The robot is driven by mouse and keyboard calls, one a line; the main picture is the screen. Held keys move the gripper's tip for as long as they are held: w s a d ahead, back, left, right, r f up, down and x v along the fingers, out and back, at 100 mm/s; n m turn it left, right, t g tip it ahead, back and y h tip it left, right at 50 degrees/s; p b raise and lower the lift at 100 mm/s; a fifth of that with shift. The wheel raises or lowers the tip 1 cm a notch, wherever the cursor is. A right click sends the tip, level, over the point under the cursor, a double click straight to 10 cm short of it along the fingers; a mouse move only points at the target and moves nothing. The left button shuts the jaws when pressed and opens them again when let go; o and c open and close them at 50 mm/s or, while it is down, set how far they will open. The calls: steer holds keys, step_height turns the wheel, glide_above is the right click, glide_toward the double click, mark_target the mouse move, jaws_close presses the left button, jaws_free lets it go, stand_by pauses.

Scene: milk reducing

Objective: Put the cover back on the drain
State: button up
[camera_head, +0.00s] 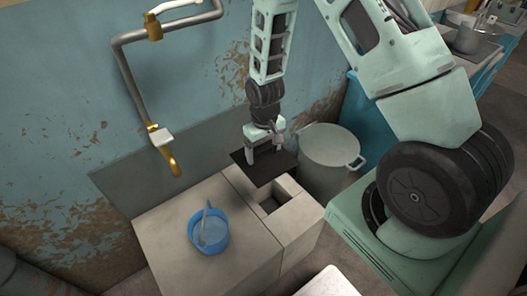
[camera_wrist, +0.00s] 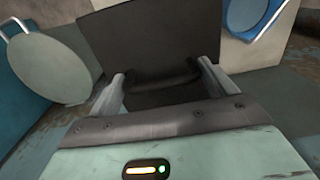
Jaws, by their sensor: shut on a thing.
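The drain cover (camera_head: 262,167) is a dark flat plate with a handle, held above the far end of the drain opening (camera_head: 271,203). The opening is a square hole in a pale stone block, and its near part shows while the cover hides the rest. My gripper (camera_head: 264,150) is shut on the cover's handle from above. In the wrist view the cover (camera_wrist: 150,40) fills the upper middle, with its handle between the fingers of my gripper (camera_wrist: 163,80). I cannot tell exactly how high the cover is above the block.
A blue bucket (camera_head: 208,232) stands on the stone block (camera_head: 165,225) left of the opening. A grey lidded pot (camera_head: 328,150) stands behind and right of it. A pipe with a brass tap (camera_head: 172,162) is on the wall at left. A metal pot (camera_head: 470,38) is far right.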

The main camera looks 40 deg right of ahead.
steer(key=w+d+f+b, duration=0.1)
steer(key=d+f+b, duration=0.1)
steer(key=f+b, duration=1.1)
steer(key=w+d+f+b, duration=0.1)
steer(key=d+f+b, duration=0.2)
steer(key=f+b, duration=1)
steer(key=shift+w+f+b, duration=0.15)
steer(key=shift+f+b, duration=0.1)
steer(key=shift+b, duration=0.85)
steer(key=shift+f, duration=0.55)
steer(key=o, duration=1.2)
steer(key=shift+c, duration=0.2)
step_height(320, 180, up, 18)
steer(key=p, duration=0.6)
steer(key=shift+f, duration=0.25)
